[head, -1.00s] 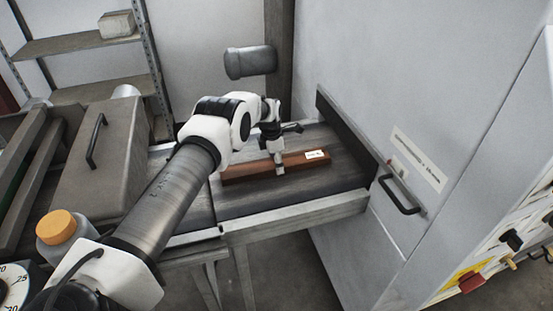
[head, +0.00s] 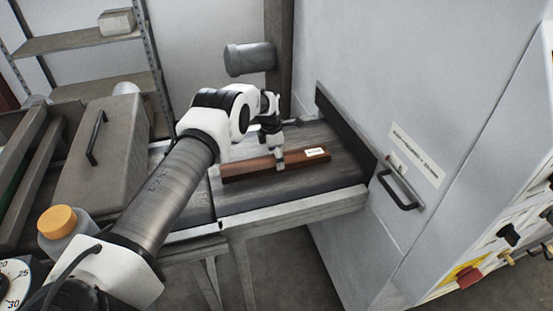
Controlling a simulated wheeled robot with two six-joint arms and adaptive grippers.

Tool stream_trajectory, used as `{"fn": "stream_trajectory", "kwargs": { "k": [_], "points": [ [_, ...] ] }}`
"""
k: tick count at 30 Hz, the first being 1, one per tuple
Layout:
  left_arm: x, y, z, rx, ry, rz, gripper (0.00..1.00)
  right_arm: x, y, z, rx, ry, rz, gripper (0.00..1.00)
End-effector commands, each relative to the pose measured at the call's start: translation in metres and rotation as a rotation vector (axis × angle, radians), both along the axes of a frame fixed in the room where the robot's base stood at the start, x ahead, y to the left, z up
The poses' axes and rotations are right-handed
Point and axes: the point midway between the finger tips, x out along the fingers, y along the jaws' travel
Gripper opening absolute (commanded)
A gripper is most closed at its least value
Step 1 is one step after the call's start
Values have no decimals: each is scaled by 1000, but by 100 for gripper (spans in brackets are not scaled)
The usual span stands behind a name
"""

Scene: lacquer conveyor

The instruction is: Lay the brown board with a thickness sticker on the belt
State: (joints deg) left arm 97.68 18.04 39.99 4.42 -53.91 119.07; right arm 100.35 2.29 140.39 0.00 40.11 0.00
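The brown board (head: 245,170) lies flat on the dark grey belt (head: 270,196), lengthwise across the picture. A white sticker (head: 315,152) with small dark print is on its right end. My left gripper (head: 279,160) points down at the board's middle, its fingertips at the board. From this angle I cannot tell whether the fingers still grip it or have parted. The arm hides part of the belt's left side. My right gripper is not in view.
A grey cabinet with a black handle (head: 398,192) stands right of the belt. A dark guard plate (head: 345,128) edges the belt's right end. A grey hooded housing (head: 95,150) and an orange-capped bottle (head: 58,221) are at left.

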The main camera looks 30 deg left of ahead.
Motion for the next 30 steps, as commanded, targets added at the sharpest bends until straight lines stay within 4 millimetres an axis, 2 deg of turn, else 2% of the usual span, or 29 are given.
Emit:
{"fn": "stream_trajectory", "kwargs": {
  "k": [9,13,18,30],
  "points": [
    [-7,7,78,-1,-6,0,92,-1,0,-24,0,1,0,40],
    [-9,8,99,0,-4,-1,92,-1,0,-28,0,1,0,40],
    [-10,9,108,0,0,0,92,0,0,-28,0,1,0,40],
    [-10,9,108,0,0,-1,92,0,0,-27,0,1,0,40]
  ]
}}
